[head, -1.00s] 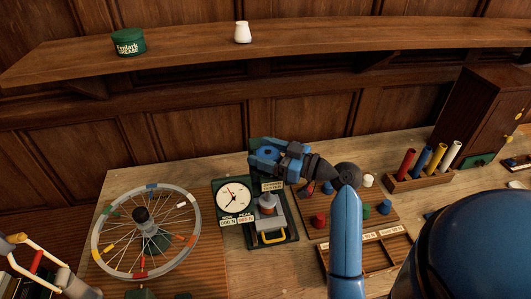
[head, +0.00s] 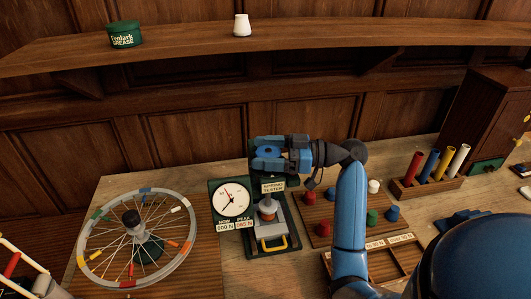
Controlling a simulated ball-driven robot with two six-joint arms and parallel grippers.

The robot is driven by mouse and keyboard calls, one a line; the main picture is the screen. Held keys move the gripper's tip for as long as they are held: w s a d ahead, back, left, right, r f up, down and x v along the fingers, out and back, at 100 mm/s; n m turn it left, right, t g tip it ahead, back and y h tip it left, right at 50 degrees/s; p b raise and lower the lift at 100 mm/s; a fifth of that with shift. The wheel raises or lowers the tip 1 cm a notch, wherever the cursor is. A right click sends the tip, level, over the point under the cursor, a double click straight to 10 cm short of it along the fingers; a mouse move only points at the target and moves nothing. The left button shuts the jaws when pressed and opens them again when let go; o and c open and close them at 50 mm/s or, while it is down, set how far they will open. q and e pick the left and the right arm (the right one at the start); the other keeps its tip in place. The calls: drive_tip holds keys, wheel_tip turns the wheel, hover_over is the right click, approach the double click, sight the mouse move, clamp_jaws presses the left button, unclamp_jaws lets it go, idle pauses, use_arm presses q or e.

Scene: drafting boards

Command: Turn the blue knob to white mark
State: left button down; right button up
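The blue knob (head: 268,152) is at the top of the green spring tester (head: 297,243), seen from above with a dark centre. My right gripper (head: 266,153) is over the tester's top, its blue fingers on either side of the knob, and it looks shut on it. The fingers and wrist hide much of the knob's edge and the tester's top. I cannot make out a white mark there. The round white dial (head: 231,200) with a red needle is at the tester's left. My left gripper is not in view.
A spoked wheel (head: 181,262) stands left of the tester. A wooden tray (head: 318,229) with coloured pegs is to the right, with a compartment box (head: 410,268) in front and a rack of coloured tubes (head: 427,187) beyond. A shelf (head: 300,47) runs above.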

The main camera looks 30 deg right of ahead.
drive_tip(key=shift+o, duration=1)
drive_tip(key=shift+d, duration=0.1)
drive_tip(key=b+v, duration=0.2)
drive_tip(key=v, duration=0.8)
drive_tip(key=shift+d+b, duration=0.3)
drive_tip(key=shift+b, duration=0.05)
drive_tip(key=shift+s, duration=0.1)
